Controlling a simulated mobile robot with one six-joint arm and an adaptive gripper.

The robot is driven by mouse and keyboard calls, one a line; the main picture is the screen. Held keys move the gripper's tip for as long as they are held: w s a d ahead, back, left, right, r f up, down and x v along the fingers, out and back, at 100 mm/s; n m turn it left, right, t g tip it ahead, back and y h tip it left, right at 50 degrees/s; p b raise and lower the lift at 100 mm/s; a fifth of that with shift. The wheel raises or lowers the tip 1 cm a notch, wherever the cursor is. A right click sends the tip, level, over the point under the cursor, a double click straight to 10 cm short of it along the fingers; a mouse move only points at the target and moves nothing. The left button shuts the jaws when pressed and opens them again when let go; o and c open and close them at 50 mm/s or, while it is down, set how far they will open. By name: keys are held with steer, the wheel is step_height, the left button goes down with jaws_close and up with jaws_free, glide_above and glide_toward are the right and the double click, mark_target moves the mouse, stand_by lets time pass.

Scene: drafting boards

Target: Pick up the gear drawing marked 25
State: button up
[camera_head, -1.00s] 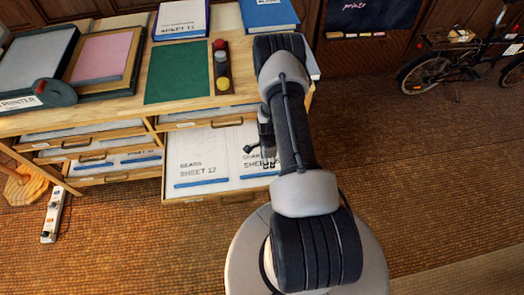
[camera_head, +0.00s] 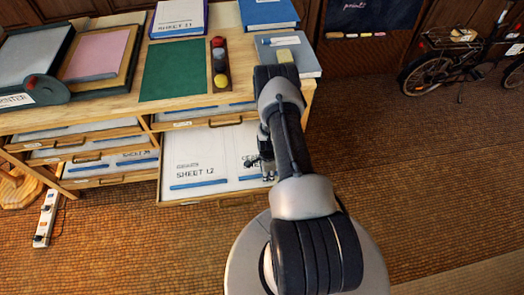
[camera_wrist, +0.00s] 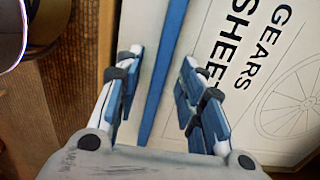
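A gear drawing lettered GEARS SHEET lies at the right in the open drawer (camera_head: 215,201), partly hidden by my arm. In the wrist view this drawing (camera_wrist: 255,75) shows a wheel picture and a blue strip (camera_wrist: 163,65) along its edge. Its number is hidden behind a finger, so I cannot read whether it is 25. My gripper (camera_wrist: 164,55) is open, its blue-padded fingers on either side of the strip. I cannot tell if they touch it. In the head view my gripper (camera_head: 266,170) is low over the drawer's right part.
Another gear drawing marked SHEET 12 (camera_head: 198,160) lies to its left in the drawer. Other shallow drawers (camera_head: 115,168) stand partly open at left.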

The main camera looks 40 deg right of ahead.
steer(key=shift+r, duration=0.1)
jaws_close()
stand_by(0.6)
